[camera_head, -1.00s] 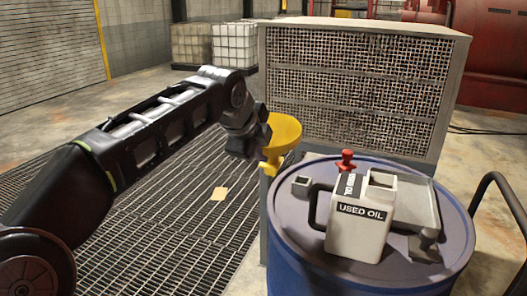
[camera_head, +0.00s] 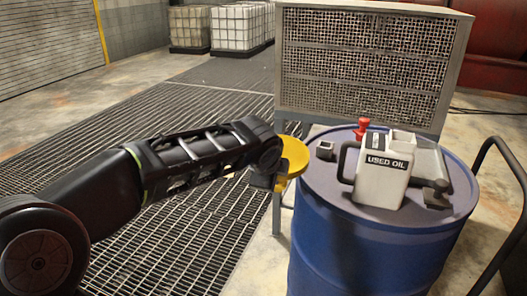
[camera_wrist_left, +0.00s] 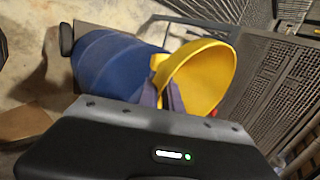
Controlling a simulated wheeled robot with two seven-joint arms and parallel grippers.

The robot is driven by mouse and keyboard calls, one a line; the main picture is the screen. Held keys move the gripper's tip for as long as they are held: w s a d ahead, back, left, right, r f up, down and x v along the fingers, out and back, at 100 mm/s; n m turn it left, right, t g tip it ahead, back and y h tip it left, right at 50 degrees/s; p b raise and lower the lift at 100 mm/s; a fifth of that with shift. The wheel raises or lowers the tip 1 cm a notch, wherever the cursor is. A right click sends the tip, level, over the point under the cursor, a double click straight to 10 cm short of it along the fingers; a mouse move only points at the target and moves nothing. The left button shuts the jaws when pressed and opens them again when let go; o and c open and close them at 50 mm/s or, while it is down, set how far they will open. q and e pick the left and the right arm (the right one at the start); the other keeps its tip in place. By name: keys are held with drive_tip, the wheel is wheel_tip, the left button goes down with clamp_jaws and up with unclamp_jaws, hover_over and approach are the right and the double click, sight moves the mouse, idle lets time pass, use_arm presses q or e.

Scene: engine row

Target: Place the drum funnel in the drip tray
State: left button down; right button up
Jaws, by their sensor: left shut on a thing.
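The yellow drum funnel (camera_head: 296,156) is in my left gripper (camera_head: 281,180), left of the blue drum in the head view. In the left wrist view the funnel (camera_wrist_left: 205,75) shows its wide mouth, with the gripper's fingers (camera_wrist_left: 168,95) closed at its narrow side. The funnel is apart from the grey drip tray (camera_head: 431,163). The tray lies on the drum's top, partly hidden behind the white used oil jug (camera_head: 383,172). My right gripper is not in view.
The blue drum (camera_head: 340,245) carries the jug, a red fitting (camera_head: 362,127) and small grey blocks (camera_head: 324,150) (camera_head: 436,196). A mesh-sided cabinet (camera_head: 370,62) stands behind. A black curved rail (camera_head: 510,160) rises at the right. Floor grating (camera_head: 180,262) lies open at the left.

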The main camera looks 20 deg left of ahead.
use_arm(q)
drive_tip(key=s+d+f, duration=0.2)
drive_tip(key=f, duration=0.3)
drive_tip(key=s+d+f+m+h, duration=0.1)
drive_tip(key=s+d+f, duration=0.1)
drive_tip(key=f, duration=0.3)
drive_tip(key=shift+s+d+f+m, duration=0.2)
drive_tip(key=shift+s+d+m, duration=0.15)
drive_tip(key=shift+d, duration=0.45)
drive_tip(key=shift+a, duration=0.1)
